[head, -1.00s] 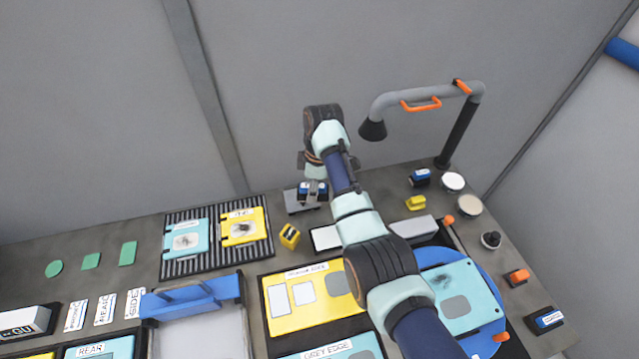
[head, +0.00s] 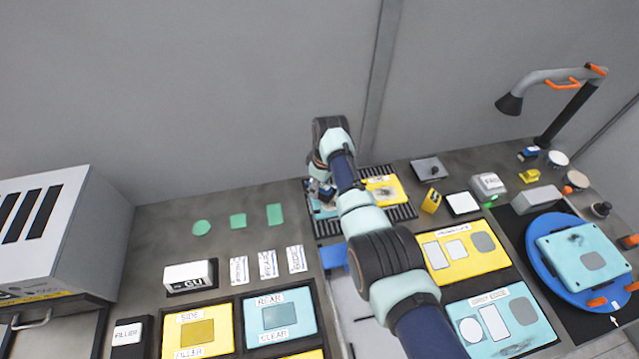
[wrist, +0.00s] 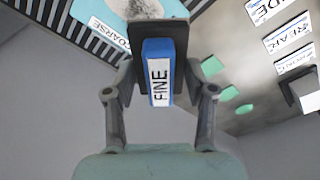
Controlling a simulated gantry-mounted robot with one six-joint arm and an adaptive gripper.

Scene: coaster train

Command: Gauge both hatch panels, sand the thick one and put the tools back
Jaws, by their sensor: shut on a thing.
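My gripper (head: 322,190) is shut on a blue block (wrist: 158,72) with a white label reading FINE and a dark pad at its far end. In the head view the gripper is over the left part of a dark ribbed rack (head: 400,211), partly hiding a teal plate (head: 322,212) there. The wrist view shows a COARSE label along the plate's edge. A yellow plate (head: 384,190) with a dark smudge lies beside it.
Yellow (head: 465,265) and teal (head: 515,335) boards lie in front. Green pieces (head: 238,221) lie left.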

